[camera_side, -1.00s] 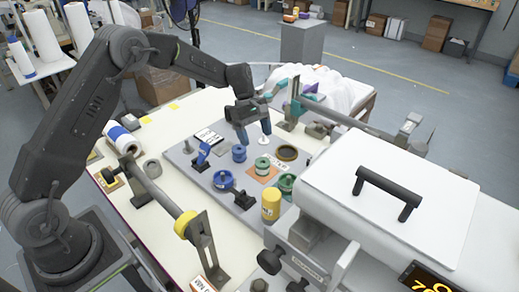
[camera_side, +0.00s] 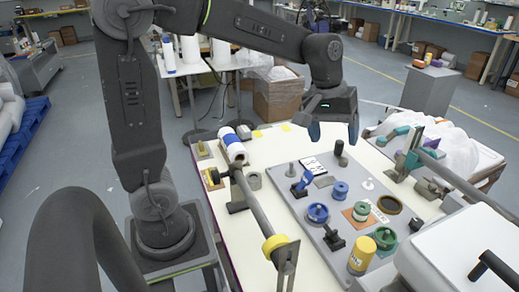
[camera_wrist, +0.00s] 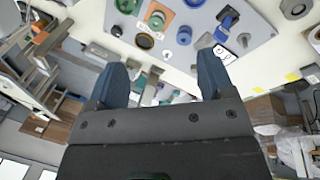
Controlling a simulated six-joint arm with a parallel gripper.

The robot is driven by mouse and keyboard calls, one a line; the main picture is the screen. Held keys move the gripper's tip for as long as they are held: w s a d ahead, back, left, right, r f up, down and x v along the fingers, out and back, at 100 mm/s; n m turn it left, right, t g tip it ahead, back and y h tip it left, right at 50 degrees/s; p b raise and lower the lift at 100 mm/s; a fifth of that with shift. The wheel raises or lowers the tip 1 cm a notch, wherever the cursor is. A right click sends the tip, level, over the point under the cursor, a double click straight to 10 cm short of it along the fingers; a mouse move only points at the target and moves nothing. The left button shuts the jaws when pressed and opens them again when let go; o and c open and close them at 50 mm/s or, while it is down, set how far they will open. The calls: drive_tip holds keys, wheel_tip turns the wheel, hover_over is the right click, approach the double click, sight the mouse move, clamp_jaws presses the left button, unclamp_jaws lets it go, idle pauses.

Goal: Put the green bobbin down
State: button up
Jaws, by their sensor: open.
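A green bobbin with a pale top (camera_side: 361,211) sits on an orange square patch (camera_side: 350,217) of the grey board (camera_side: 320,228). It also shows in the wrist view (camera_wrist: 157,18), on the orange patch. A second green spool (camera_side: 384,238) stands to its right, nearer the side camera, and is cut off at the top of the wrist view (camera_wrist: 127,4). My gripper (camera_side: 334,133) is open, with nothing between its blue fingers. It hangs above and beyond the far edge of the board, apart from both green spools.
Blue spools (camera_side: 318,213), a yellow cylinder (camera_side: 361,254) and a dark ring (camera_side: 388,204) stand on the board. A bar with a yellow collar (camera_side: 272,245) runs along its left. A white machine (camera_side: 455,240) flanks its right.

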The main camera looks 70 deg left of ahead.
drive_tip(key=s+m+t+y, duration=0.1)
drive_tip(key=s+m+t, duration=0.2)
drive_tip(key=s, duration=1.4)
drive_tip(key=m, duration=0.4)
drive_tip(key=shift+d+r+y, duration=0.2)
drive_tip(key=shift+d+y, duration=0.05)
drive_tip(key=shift+y, duration=0.15)
